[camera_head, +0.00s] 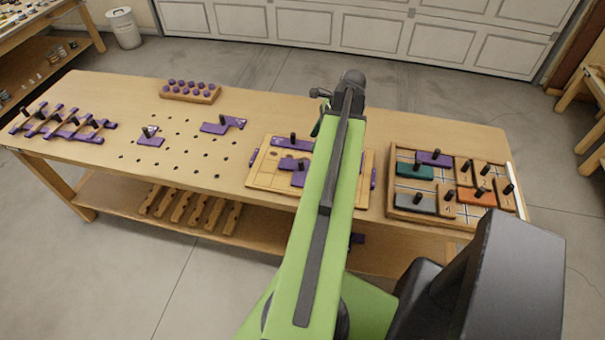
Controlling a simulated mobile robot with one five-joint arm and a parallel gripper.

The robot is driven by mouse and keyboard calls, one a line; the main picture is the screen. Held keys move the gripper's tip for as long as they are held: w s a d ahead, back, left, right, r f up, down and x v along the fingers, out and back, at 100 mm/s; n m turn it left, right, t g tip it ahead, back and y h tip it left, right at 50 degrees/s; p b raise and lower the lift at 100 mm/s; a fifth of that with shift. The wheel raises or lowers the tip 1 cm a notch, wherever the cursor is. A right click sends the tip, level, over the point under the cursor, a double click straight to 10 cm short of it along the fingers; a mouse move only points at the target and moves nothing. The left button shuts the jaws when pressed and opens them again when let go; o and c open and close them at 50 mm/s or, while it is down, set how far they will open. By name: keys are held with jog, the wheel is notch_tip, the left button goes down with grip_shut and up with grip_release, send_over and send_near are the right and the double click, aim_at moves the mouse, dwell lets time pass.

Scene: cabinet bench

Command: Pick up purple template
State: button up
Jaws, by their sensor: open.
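Several purple templates with black knobs show on the wooden bench. One purple template (211,127) lies flat left of centre, and a smaller purple template (149,142) is to its left. Two purple templates lie on a light wooden board at centre, a long one (281,143) and a lower one (298,180), both partly behind my arm. Another purple template (443,160) lies in the right wooden tray. More purple pieces (56,131) sit in a wooden rack at the far left.
The right tray (398,211) also holds a teal piece (409,170), an orange piece (478,197) and a grey piece (411,203). A block with purple knobs (189,96) stands at the back. The bench between (110,100) is mostly clear, with small holes.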

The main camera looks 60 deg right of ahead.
aim_at(302, 160)
jog(key=b+x, duration=0.6)
jog(key=x, duration=0.2)
jog(key=shift+s+f, duration=0.1)
jog(key=shift+f, duration=0.1)
jog(key=b+x, duration=0.5)
jog(key=shift+d+f, duration=0.1)
jog(key=shift+f, duration=0.1)
jog(key=shift+r, duration=0.2)
jog(key=shift+c, duration=0.5)
grip_shut()
